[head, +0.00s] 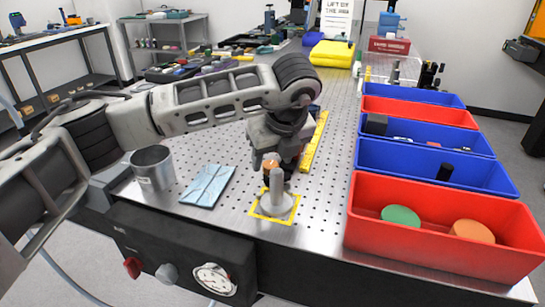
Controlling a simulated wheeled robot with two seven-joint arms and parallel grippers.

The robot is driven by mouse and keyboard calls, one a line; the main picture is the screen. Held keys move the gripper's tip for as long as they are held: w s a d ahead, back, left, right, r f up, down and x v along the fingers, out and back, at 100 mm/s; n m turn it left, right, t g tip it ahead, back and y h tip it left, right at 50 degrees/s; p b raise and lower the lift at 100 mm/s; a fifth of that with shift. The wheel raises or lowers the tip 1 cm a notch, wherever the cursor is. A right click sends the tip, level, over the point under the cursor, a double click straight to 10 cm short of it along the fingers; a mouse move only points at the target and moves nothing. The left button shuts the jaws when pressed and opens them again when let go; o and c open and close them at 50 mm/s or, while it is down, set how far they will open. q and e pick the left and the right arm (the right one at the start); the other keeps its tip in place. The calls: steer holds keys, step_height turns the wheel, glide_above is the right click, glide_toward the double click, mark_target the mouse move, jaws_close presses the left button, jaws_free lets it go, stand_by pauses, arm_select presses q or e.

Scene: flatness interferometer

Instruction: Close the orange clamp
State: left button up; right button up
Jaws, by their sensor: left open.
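My left gripper (277,172) reaches in from the left and points down over the front of the perforated metal table. Its jaws are open. A small orange piece (271,163), which looks like the orange clamp, shows between or just by the fingers, at the top of a grey post (277,184). The gripper hides much of it, so I cannot tell its position or whether the fingers touch it. The post stands upright on a round grey base (276,205) inside a yellow square outline (257,215). My right gripper is not in view.
A metal cup (153,168) and a blue cloth (208,186) lie to the left. A yellow strip (314,145) lies behind the gripper. Red and blue bins (440,257) line the right side. A dark panel with knobs and a gauge (213,279) hangs at the front edge.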

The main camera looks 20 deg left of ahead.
arm_select(q)
steer(key=shift+w+a+f, duration=0.15)
steer(key=shift+a+f, duration=0.05)
steer(key=shift+f, duration=0.45)
steer(key=c, duration=1)
